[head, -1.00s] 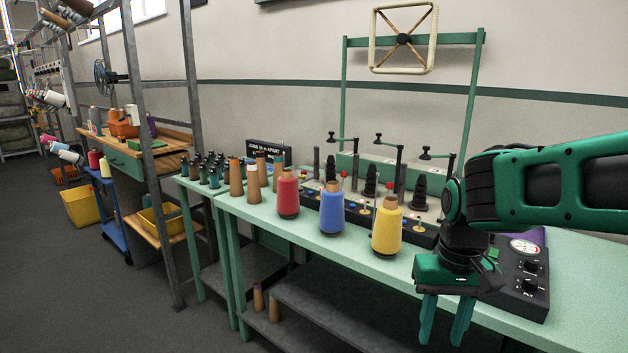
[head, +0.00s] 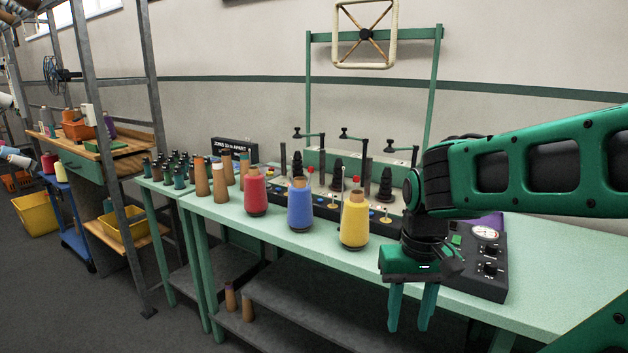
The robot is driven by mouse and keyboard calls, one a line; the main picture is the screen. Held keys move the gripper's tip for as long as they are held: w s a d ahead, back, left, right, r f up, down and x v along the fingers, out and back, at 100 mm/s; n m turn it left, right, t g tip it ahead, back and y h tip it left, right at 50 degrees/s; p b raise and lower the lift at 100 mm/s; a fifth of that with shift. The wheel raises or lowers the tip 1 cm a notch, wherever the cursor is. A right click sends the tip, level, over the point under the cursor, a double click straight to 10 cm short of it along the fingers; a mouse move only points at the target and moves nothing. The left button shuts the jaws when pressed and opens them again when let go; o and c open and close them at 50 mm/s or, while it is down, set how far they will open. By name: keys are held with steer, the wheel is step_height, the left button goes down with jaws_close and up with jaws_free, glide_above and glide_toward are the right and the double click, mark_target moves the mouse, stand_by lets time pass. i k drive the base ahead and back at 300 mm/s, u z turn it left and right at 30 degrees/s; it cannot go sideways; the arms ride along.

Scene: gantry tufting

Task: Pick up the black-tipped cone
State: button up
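Several bare brown cones stand upright in a group at the left end of the pale green table (head: 490,312), among them a front-left cone (head: 201,180), a pale-banded cone (head: 220,186) and a back-right cone (head: 244,170). Their tips are small here, and I cannot tell which one is black. Two more cones (head: 231,298) stand on the grey shelf below. My gripper (head: 409,328) points down at the table's front edge, right of the yellow yarn cone. Its two fingers are apart with nothing between them. It is well to the right of the bare cones.
Red (head: 255,192), blue (head: 300,207) and yellow (head: 354,220) yarn cones stand along the table front between my gripper and the bare cones. A black control box (head: 480,262) is right of my gripper. Small dark green spools (head: 179,172) stand at far left. Floor in front is clear.

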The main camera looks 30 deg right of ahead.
mark_target(226, 155)
steer(key=u, duration=0.4)
steer(key=k, duration=0.45)
steer(key=u, duration=0.9)
steer(key=k, duration=0.8)
steer(key=u, duration=0.65)
steer(key=i, duration=1.8)
steer(key=z, duration=0.3)
steer(key=i, duration=1.25)
steer(key=z, duration=0.5)
steer(key=i, duration=1.2)
steer(key=z, duration=0.9)
steer(key=i, duration=0.9)
steer(key=z, duration=0.75)
